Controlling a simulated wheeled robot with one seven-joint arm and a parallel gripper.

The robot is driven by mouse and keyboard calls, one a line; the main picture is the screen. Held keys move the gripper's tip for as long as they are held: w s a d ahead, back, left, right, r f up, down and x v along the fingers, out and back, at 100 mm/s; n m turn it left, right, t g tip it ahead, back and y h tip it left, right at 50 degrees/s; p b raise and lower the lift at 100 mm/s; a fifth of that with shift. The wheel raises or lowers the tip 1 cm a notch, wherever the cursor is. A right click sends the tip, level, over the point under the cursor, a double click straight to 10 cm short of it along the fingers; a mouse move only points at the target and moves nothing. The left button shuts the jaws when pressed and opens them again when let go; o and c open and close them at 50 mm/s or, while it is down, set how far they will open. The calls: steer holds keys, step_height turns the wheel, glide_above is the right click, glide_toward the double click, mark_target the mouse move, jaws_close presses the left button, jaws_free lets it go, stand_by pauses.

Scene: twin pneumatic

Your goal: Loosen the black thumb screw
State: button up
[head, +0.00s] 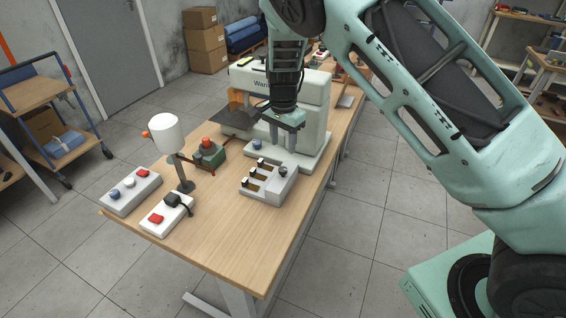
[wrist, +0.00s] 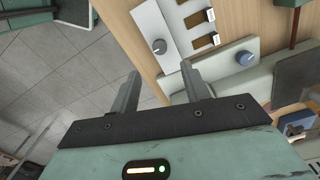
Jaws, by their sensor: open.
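A dark round knob, which looks like the black thumb screw (head: 283,171), sits at the right end of a white block with slots (head: 262,194) on the table. The wrist view shows the screw (wrist: 159,46) on the flat face of the block (wrist: 172,68), just beyond my fingertips and roughly between them in the picture. My gripper (head: 284,134) points down above the white machine base, behind the block in the head view. In the wrist view my gripper (wrist: 160,71) is open, with nothing between its two fingers. It appears apart from the screw.
A white machine (head: 312,100) stands behind the block, with a blue knob (head: 255,145) on its base. The table front (head: 240,245) is bare.

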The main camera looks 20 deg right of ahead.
mark_target(283, 169)
step_height(283, 169, down, 9)
steer(key=shift+f+p, duration=0.15)
steer(key=shift+p, duration=0.65)
steer(key=shift+c, duration=0.3)
steer(key=c, duration=0.9)
